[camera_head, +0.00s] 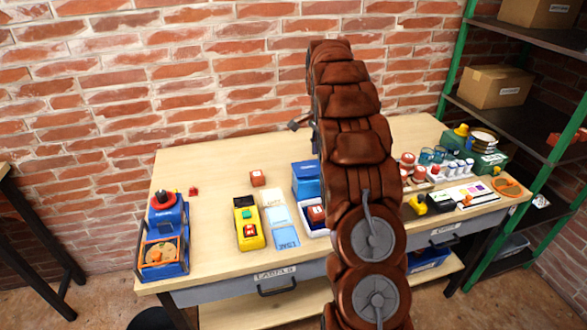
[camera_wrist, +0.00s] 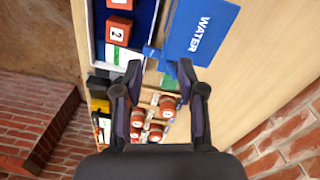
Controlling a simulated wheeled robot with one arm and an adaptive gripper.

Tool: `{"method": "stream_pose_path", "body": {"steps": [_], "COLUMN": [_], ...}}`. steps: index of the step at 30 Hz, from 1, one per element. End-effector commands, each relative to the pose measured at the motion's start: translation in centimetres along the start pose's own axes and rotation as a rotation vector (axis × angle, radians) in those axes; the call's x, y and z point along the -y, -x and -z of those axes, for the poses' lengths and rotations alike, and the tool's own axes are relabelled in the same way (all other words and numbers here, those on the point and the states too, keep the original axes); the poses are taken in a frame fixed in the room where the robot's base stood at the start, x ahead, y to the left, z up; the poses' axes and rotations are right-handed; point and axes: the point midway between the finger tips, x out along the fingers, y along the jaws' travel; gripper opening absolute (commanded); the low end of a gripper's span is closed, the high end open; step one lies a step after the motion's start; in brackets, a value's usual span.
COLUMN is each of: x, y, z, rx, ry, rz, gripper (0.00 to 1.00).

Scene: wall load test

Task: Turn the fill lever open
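The blue box marked WATER (camera_wrist: 203,30) lies at the top of the wrist view; in the head view a blue box (camera_head: 305,180) stands just left of my arm. A small blue part (camera_wrist: 151,52) sticks out from the box's lower left side; it may be the fill lever, but I cannot tell its setting. My gripper (camera_wrist: 160,66) is open, with its two dark fingertips apart just below this part and nothing clearly held. In the head view my arm hides most of the gripper and the space behind it.
A white-rimmed tray (camera_wrist: 92,40) with orange numbered blocks (camera_wrist: 118,29) lies left of the box. Red-capped jars (camera_wrist: 155,132) show between and below the fingers. A yellow device (camera_head: 249,222) and a blue machine (camera_head: 165,222) stand left on the bench (camera_head: 215,170). The brick wall is behind.

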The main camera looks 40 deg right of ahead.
Motion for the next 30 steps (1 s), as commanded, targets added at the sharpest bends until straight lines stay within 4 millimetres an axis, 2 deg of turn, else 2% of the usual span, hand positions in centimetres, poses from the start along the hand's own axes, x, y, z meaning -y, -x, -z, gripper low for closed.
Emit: {"method": "stream_pose_path", "body": {"steps": [14, 30], "x": [-2.5, -6.5], "y": [2.4, 4.3], "z": [-5.7, -11.7], "rx": [-0.002, 0.003], "ry": [0.185, 0.396], "rz": [-0.017, -0.034], "gripper": [0.4, 0.4]}}
